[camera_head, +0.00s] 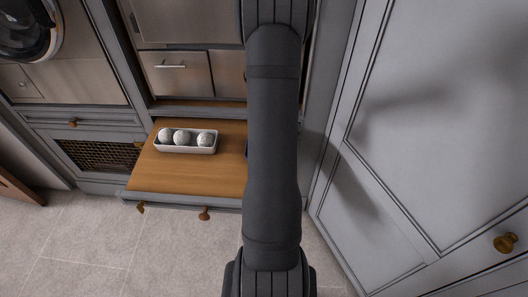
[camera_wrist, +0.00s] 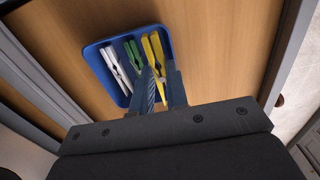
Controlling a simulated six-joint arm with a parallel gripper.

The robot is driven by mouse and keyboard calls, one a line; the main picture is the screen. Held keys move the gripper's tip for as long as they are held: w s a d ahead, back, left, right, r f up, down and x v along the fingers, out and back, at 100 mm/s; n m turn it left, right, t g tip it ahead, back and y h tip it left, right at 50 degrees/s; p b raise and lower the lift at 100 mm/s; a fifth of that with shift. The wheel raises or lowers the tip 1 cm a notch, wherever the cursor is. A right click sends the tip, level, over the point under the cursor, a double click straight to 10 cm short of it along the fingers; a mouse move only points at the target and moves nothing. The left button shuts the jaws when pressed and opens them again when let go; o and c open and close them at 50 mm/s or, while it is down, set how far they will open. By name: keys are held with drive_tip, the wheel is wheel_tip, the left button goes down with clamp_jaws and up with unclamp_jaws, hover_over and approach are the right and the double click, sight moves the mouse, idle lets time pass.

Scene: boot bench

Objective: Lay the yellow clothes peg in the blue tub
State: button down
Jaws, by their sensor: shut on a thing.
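In the wrist view the blue tub (camera_wrist: 91,57) sits on the wooden surface. The yellow clothes peg (camera_wrist: 155,48) is at the right side of the tub, lengthwise, with its near end between my fingers. My gripper (camera_wrist: 163,76) is shut on this peg, its fingertips over the tub's near right part. The peg overlaps the tub in the picture; whether it touches the floor of the tub I cannot tell. In the head view my arm hides the gripper, the peg and most or all of the tub.
A green peg (camera_wrist: 133,54) and white pegging (camera_wrist: 115,67) lie in the tub, left of the yellow peg. On the wooden pull-out board (camera_head: 180,178) a white tray (camera_head: 186,149) holds 3 pale balls. A grey cabinet door (camera_head: 430,130) stands to the right.

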drive_tip(key=shift+w+a+f, duration=0.3)
drive_tip(key=shift+a+f, duration=0.15)
drive_tip(key=shift+a, duration=0.2)
drive_tip(key=shift+f, duration=1.95)
drive_tip(key=shift+f, duration=0.2)
drive_tip(key=c, duration=1.7)
unclamp_jaws()
wheel_tip(320, 180, up, 12)
drive_tip(key=shift+r, duration=0.2)
